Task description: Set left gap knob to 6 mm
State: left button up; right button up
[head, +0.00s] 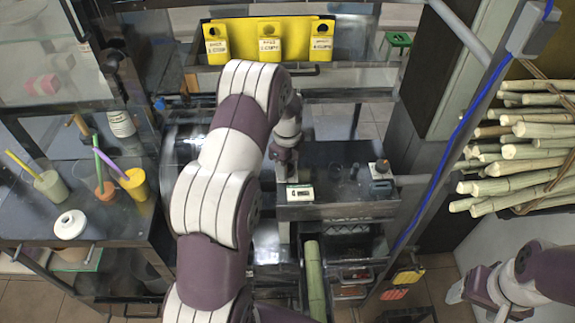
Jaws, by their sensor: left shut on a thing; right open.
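My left arm reaches up the middle of the head view to the dark top panel (335,212) of the press. My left gripper (286,174) is shut at the panel's left side, just above a small white display (300,193). What it grips is almost wholly hidden by the gripper; from its place it appears to be the left gap knob. The display's reading is too small to make out. A second knob (381,168), dark with a light base, stands free at the panel's right side. My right gripper (468,294) is open and empty at the lower right, away from the press.
A green cane (315,280) lies below the panel. Stacked canes (525,150) fill a rack at right, behind a post with a blue cable. Yellow labelled holders (268,42) stand at the back.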

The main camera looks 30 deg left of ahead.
pick_arm(q)
jog(key=shift+w+a+r, duration=0.1)
jog(key=shift+w+r, duration=0.2)
jog(key=shift+r, duration=0.1)
jog(key=o, duration=0.9)
jog(key=shift+o, duration=0.8)
jog(key=shift+s+f, duration=0.15)
jog(key=shift+s, duration=0.1)
notch_tip(320, 180, up, 7)
jog(key=b, duration=0.2)
jog(key=shift+r+b, duration=0.2)
jog(key=shift+b, duration=0.1)
notch_tip(320, 180, up, 5)
jog(key=p, duration=0.3)
jog(key=shift+r+p, duration=0.2)
jog(key=shift+p, duration=0.15)
